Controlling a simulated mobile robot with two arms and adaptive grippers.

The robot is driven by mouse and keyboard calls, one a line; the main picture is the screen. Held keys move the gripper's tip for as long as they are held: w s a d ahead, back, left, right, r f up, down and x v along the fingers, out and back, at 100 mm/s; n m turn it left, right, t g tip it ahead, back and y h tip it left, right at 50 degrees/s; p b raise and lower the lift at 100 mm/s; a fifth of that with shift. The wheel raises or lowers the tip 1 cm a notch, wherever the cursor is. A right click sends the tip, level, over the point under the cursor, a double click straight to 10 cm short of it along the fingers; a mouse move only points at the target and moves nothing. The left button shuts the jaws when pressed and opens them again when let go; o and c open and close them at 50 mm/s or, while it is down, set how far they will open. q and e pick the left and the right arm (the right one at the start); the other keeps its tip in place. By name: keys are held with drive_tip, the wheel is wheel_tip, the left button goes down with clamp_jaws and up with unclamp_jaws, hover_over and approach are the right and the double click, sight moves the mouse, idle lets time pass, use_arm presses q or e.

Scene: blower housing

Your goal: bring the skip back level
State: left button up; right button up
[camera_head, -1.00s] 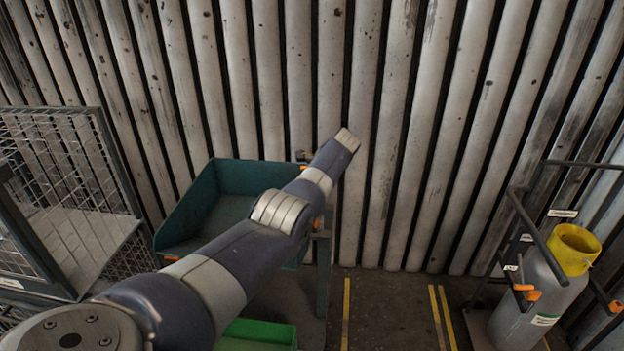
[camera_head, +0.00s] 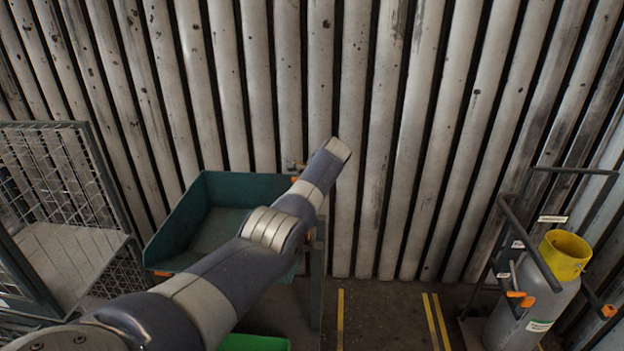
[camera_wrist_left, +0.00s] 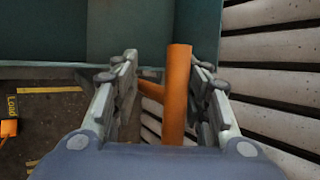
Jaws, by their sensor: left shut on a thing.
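The teal skip (camera_head: 175,222) is at the left of centre in the head view, against the ribbed wall, and looks empty where its inside shows. I cannot tell its exact tilt. My left arm crosses in front of it and hides its right part. In the left wrist view, teal panels of the skip (camera_wrist_left: 115,30) fill the top. There my left gripper (camera_wrist_left: 165,75) is shut on an upright orange handle (camera_wrist_left: 178,90) between its fingers, close to the skip. In the head view this gripper is hidden behind the arm. My right gripper is not in view.
A wire mesh cage (camera_head: 75,185) stands at the left. A grey cylinder with a yellow collar (camera_head: 565,254) stands on a trolley at the right. A green bin (camera_head: 255,342) is below my arm. The floor with yellow lines (camera_head: 385,315) is clear between.

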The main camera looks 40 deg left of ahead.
use_arm(q)
drive_tip(key=v, duration=1.1)
drive_tip(key=shift+d+r, duration=0.25)
drive_tip(key=shift+d, duration=0.05)
